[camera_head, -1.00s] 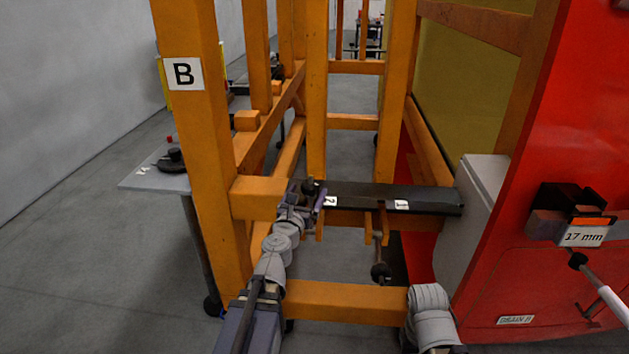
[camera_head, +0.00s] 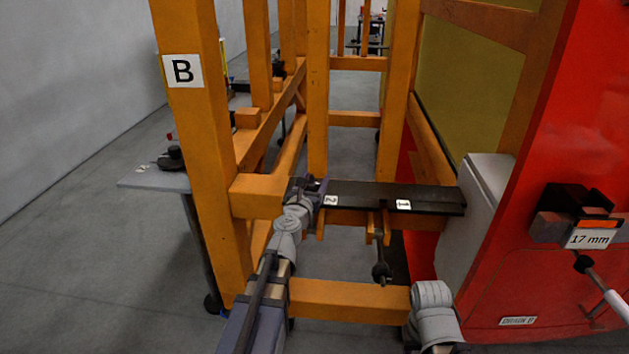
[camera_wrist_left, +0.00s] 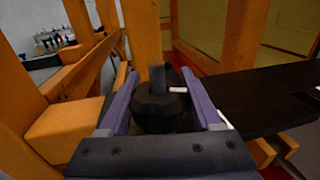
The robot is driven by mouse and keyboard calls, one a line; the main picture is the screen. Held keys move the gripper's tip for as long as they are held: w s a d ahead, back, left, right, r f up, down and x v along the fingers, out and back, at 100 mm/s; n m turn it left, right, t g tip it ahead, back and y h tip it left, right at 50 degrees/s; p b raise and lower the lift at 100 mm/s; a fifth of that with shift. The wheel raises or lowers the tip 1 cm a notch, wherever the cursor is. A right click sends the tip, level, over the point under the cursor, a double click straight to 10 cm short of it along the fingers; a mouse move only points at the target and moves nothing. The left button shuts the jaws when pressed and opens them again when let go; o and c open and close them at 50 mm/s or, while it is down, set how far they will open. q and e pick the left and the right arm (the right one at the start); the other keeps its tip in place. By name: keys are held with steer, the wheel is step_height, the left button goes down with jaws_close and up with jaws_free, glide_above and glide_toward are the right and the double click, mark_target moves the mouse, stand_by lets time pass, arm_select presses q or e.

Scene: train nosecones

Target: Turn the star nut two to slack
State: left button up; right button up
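Star nut two, a dark round knob, shows in the left wrist view (camera_wrist_left: 160,112) with a stud rising from its middle. My left gripper has its two purple fingers (camera_wrist_left: 160,98) on either side of this nut. The fingers look close to its sides, but I cannot tell whether they press on it. In the head view my left gripper (camera_head: 308,187) is at the left end of the black bar (camera_head: 438,200), beside the label 2 (camera_head: 330,200), and it hides most of the nut. My right gripper is out of view.
Label 1 (camera_head: 403,204) marks the bar further right; a dark knob (camera_head: 381,272) hangs below on a rod. Orange posts (camera_head: 190,130) and a lower orange beam (camera_head: 350,302) frame the bar. A red panel (camera_head: 500,280) with a 17 mm holder (camera_head: 577,220) stands right.

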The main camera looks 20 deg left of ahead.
arm_select(q)
steer(key=c, duration=0.9)
steer(key=shift+a+n+g+y, duration=0.2)
steer(key=shift+n+g+y, duration=0.2)
steer(key=shift+n+y, duration=0.8)
steer(key=shift+a+n+g+y, duration=0.2)
steer(key=shift+n+g+y, duration=0.35)
steer(key=shift+y, duration=1.15)
steer(key=shift+s+a+n+y, duration=0.15)
steer(key=shift+n+y, duration=0.4)
steer(key=shift+y, duration=0.05)
steer(key=shift+g, duration=0.25)
steer(key=o, duration=1.4)
